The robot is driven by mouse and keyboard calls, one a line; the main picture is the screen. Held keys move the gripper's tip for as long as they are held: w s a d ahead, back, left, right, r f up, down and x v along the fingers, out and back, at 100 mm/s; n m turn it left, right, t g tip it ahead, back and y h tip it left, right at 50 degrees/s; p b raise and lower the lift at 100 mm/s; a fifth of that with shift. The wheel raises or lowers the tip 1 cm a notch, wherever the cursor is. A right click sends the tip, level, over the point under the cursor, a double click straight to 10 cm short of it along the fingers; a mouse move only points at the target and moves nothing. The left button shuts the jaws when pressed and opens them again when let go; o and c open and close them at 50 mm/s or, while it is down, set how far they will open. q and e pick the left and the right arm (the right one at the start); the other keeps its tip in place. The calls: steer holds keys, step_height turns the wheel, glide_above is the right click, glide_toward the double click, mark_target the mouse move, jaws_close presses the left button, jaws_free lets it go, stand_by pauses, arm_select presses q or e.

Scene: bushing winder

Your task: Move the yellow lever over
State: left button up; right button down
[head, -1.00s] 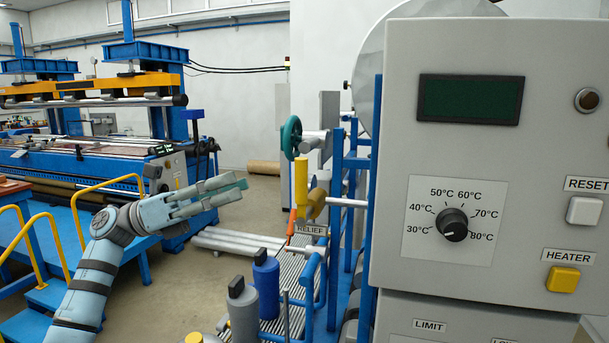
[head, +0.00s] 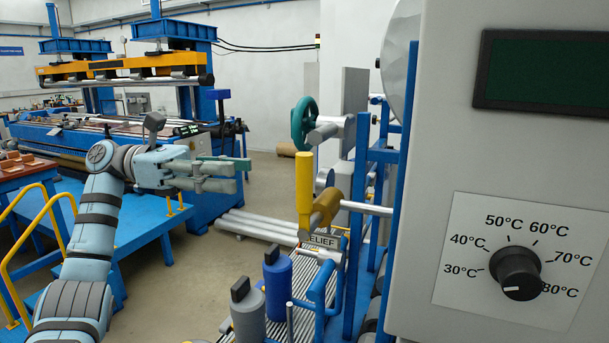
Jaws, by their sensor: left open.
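The yellow lever (head: 304,182) stands upright on the blue frame of the machine, right of the middle of the head view. Its lower end meets a brass-coloured hub (head: 327,205) on a grey shaft, above a plate lettered "RELIEF" (head: 322,240). My left gripper (head: 240,176) is left of the lever, with its fingers pointing right towards it. The fingers are apart and empty, and a gap shows between them and the lever. My right gripper is not in view.
A grey control cabinet with a temperature dial (head: 515,272) fills the right side. A teal handwheel (head: 304,123) sits above and behind the lever. A blue bottle (head: 277,285) and a grey bottle (head: 247,311) stand below it. Floor shows between my arm and the bottles.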

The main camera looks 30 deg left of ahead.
mark_target(297, 174)
arm_select(q)
steer(key=x, duration=1.2)
steer(key=shift+w+a, duration=0.1)
steer(key=shift+w, duration=0.05)
steer(key=shift+s, duration=0.25)
steer(key=shift+w, duration=0.1)
jaws_close()
